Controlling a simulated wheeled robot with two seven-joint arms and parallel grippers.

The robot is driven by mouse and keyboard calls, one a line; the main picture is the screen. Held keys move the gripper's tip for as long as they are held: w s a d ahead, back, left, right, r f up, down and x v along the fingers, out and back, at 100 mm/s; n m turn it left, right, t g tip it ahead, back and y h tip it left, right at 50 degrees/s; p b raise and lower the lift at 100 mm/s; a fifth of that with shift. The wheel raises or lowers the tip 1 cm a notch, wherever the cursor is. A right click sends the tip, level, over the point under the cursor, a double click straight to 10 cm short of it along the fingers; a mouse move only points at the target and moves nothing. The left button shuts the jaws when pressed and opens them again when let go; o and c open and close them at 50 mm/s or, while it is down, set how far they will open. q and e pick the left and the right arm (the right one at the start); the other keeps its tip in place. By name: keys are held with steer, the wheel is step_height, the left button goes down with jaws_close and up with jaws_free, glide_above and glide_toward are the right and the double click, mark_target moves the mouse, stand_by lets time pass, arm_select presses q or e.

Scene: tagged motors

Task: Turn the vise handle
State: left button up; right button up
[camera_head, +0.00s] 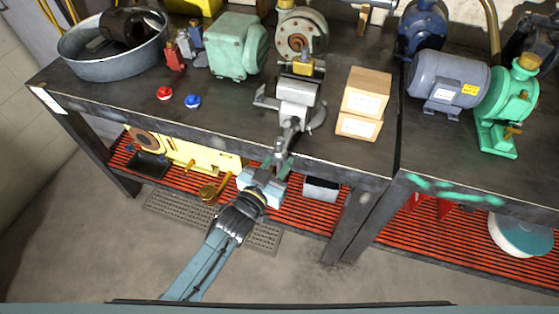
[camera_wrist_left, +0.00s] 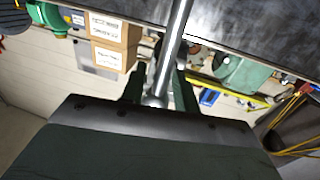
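The grey metal vise (camera_head: 298,92) stands at the front edge of the dark workbench, with a yellow block at its top. Its silver handle (camera_head: 279,148) points down past the bench edge. My left gripper (camera_head: 278,166) is at the handle's lower end, with one dark green finger on each side. In the left wrist view the handle (camera_wrist_left: 173,50) runs down between the fingers of my left gripper (camera_wrist_left: 158,90), its ball end close to the palm. The fingers look apart, with a narrow gap beside the rod. My right gripper is not in view.
Two stacked cardboard boxes (camera_head: 363,102) stand right of the vise. A green motor (camera_head: 235,45), red and blue buttons and a metal tub (camera_head: 115,62) are to the left. A red slatted shelf (camera_head: 300,212) runs below the bench. The floor in front is mostly clear.

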arm_select(q)
steer(key=shift+w+d, duration=0.1)
jaws_close()
stand_by(0.4)
